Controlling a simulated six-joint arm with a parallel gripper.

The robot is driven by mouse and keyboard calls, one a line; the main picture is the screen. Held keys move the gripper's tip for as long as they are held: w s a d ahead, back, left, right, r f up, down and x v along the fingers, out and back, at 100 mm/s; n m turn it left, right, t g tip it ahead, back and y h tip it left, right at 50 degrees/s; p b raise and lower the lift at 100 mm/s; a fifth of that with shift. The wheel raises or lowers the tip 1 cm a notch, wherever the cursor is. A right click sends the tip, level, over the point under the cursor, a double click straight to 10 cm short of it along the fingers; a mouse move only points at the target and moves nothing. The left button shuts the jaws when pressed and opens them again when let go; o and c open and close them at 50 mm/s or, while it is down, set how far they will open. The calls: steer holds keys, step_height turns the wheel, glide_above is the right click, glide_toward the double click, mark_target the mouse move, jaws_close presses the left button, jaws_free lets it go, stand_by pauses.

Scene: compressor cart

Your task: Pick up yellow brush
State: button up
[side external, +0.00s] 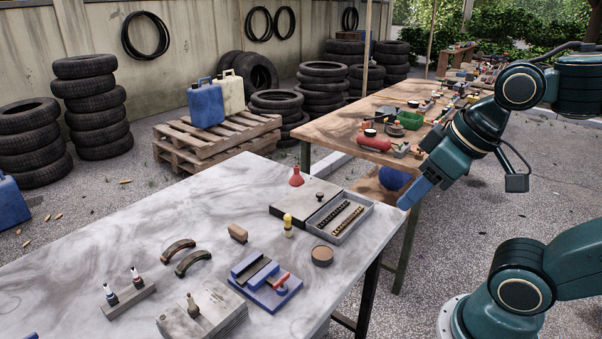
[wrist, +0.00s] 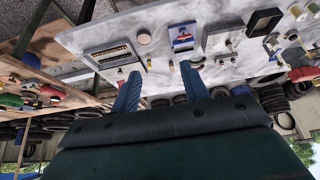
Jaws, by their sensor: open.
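A small upright thing with a yellow top and pale lower part, apparently the yellow brush (side external: 288,225), stands on the marble-patterned table (side external: 120,240) in the side view, just left of the grey tray. In the wrist view it seems to be the small yellowish item (wrist: 149,62) near the table edge, too small to be sure. My gripper (side external: 412,196) is in the air off the table's right end, well away from the brush. In the wrist view its two blue fingers (wrist: 162,82) are apart with nothing between them.
Near the brush are a red funnel-like item (side external: 296,177), a grey tray (side external: 345,219), a round brown disc (side external: 322,255), a tan block (side external: 238,233) and a blue vise (side external: 265,281). A cluttered wooden table (side external: 340,118) stands behind. The table's left part is largely clear.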

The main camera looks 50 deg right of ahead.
steer(key=shift+c, duration=0.2)
stand_by(0.4)
steer(key=n+g, duration=0.6)
steer(key=n, duration=0.9)
glide_above(288, 214)
step_height(288, 214, down, 15)
steer(key=shift+a+f, duration=0.1)
steer(key=shift+f, duration=4)
steer(key=shift+f, duration=0.1)
